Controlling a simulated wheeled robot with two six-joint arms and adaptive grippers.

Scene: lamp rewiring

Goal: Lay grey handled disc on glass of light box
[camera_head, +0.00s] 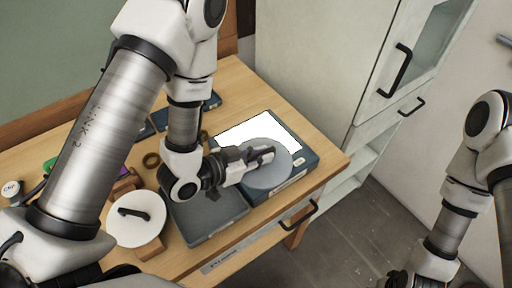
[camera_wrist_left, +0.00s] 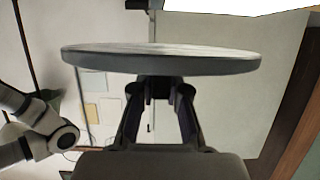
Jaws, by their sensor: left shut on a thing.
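The grey handled disc (camera_head: 272,178) is in my left gripper (camera_head: 266,154), which is shut on its handle. In the head view the disc covers the front part of the light box (camera_head: 304,161) and part of its lit white glass (camera_head: 240,134). I cannot tell whether the disc touches the glass or hangs just above it. In the left wrist view the disc (camera_wrist_left: 160,60) shows nearly edge-on beyond the fingers (camera_wrist_left: 160,100), with the bright glass (camera_wrist_left: 235,4) at the top edge. The handle is mostly hidden by the fingers. My right gripper is out of view.
A white disc with a black handle (camera_head: 124,232) lies at the front left of the wooden table (camera_head: 232,88). A flat dark grey box (camera_head: 213,222) sits left of the light box. A white cabinet (camera_head: 325,60) stands behind, close to the table's right side.

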